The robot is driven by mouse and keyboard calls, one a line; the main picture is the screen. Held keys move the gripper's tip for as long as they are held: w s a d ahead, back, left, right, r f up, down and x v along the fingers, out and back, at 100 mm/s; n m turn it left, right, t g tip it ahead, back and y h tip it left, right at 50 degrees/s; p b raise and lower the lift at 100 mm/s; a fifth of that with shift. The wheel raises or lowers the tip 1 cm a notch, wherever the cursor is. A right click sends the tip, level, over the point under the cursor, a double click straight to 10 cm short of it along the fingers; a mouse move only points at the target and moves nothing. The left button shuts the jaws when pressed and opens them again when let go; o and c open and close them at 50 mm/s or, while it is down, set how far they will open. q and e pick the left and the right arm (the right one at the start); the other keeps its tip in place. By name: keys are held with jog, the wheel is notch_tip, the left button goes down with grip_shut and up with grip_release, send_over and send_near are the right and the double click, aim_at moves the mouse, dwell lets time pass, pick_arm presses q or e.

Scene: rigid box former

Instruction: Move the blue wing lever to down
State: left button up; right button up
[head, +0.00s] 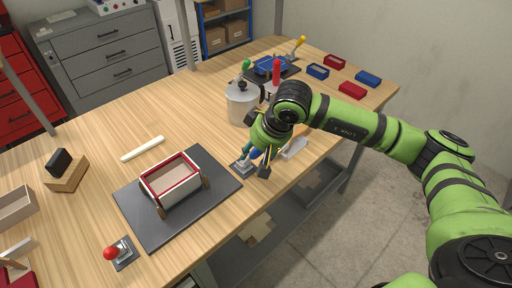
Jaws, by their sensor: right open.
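My right gripper (256,161) reaches down over the front edge of the table, just right of the dark plate. It is open. A small patch of blue (254,154) shows between its fingers, which looks like the blue wing lever's handle. A small grey lever base (241,168) sits on the table just below it. My gripper hides most of the lever, so I cannot tell whether it stands up or down, or whether the fingers touch it. My left gripper is not in view.
A white box with a red rim (190,192) sits on the dark plate (150,233). A red-knobbed lever (112,252) stands at the front left. A metal pot (239,106) stands behind my gripper. Red and blue trays (352,91) lie at the far right.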

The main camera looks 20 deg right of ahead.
jog(key=shift+d, duration=0.1)
grip_shut()
jog(key=shift+w+a+r+g, duration=0.3)
jog(key=shift+w+g, duration=0.25)
jog(key=shift+g, duration=0.05)
jog(key=shift+w+a+r+g+h, duration=0.15)
jog(key=shift+w+g+h, duration=0.15)
jog(key=shift+w+g, duration=0.15)
jog(key=shift+w+a+r+g+h, duration=0.15)
jog(key=shift+w+g+h, duration=0.15)
jog(key=shift+w+g, duration=0.15)
jog(key=shift+w+a+g+h+b, duration=0.3)
jog(key=shift+w+g+b, duration=0.2)
jog(key=shift+w+g, duration=0.35)
jog(key=shift+w+a+g+h+b, duration=0.25)
jog(key=shift+w+g+b, duration=0.2)
jog(key=shift+w+g, duration=0.35)
jog(key=shift+g, duration=0.25)
grip_release()
